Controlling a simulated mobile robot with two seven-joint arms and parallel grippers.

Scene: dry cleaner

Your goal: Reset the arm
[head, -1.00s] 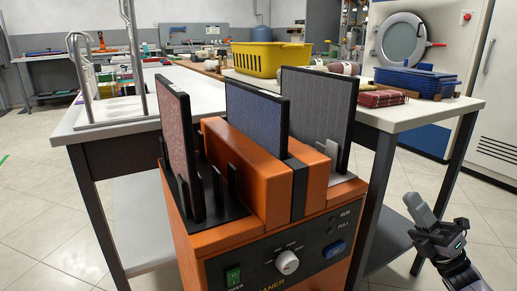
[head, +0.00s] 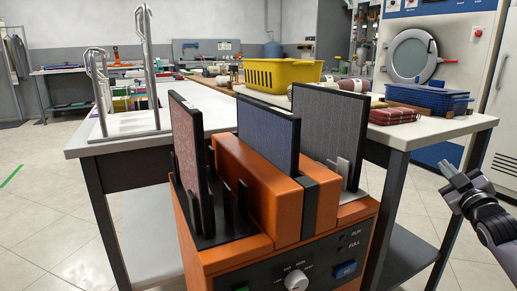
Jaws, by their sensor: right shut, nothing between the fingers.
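My right gripper (head: 460,178) is at the right edge in the head view, shut and empty. It is in the air to the right of the orange machine (head: 250,195) and in front of the table's right end, apart from both. My left gripper is out of view. The orange machine holds a reddish panel (head: 188,150), a blue panel (head: 268,138) and a grey panel (head: 330,125) upright in its black and metal holders.
A white table (head: 420,132) stands behind the machine, with a yellow basket (head: 282,76), a blue basket (head: 428,97), a folded plaid cloth (head: 393,116) and a metal rack (head: 150,70) on it. A large washer door (head: 412,57) is behind. The floor at left is open.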

